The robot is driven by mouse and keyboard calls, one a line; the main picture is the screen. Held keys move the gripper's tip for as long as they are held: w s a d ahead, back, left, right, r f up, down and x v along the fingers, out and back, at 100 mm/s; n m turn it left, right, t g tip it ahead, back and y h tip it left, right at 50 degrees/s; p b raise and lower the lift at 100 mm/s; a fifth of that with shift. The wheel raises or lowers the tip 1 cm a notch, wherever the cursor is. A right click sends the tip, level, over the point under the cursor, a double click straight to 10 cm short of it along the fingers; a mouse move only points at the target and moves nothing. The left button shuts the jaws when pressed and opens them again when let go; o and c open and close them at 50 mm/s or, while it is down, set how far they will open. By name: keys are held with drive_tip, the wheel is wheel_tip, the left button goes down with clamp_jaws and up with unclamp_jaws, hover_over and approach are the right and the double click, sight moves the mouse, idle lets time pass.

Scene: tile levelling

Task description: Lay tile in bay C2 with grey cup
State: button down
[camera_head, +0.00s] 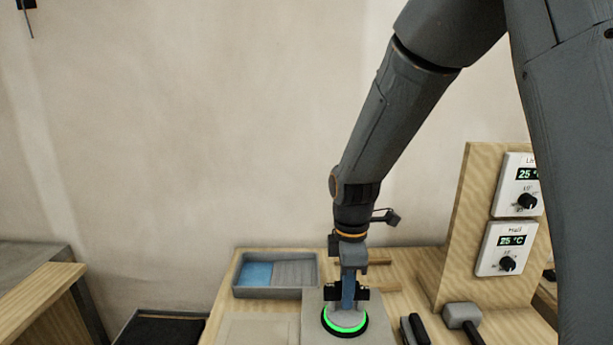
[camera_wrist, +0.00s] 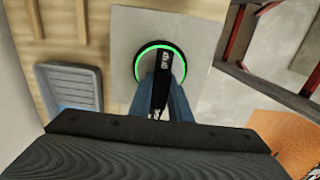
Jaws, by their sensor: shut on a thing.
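My gripper (camera_head: 348,294) points down at the front of the bench and is shut on the grey cup (camera_head: 345,320). The cup has a dark rim and a lit green ring. In the wrist view, my blue fingers (camera_wrist: 163,98) close around its dark lettered handle, and the cup (camera_wrist: 150,62) shows its green ring. The cup sits on a flat grey tile (camera_head: 316,303), also in the wrist view (camera_wrist: 206,38). I cannot tell whether the tile is raised or resting. Bay C2 cannot be made out; no bay label is readable.
A grey tray (camera_head: 275,291) with a blue pad stands at the back left of the wooden bench (camera_head: 405,266). A dark block (camera_head: 414,330) and a grey-headed mallet (camera_head: 462,316) lie to the right. An upright wooden panel (camera_head: 458,215) carries two thermostats (camera_head: 507,249).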

sight(345, 315)
drive_tip(key=shift+f+b, duration=1.75)
drive_tip(key=shift+f, duration=2.1)
idle(0.8)
drive_tip(key=c, duration=1.6)
unclamp_jaws()
drive_tip(key=shift+o, duration=0.2)
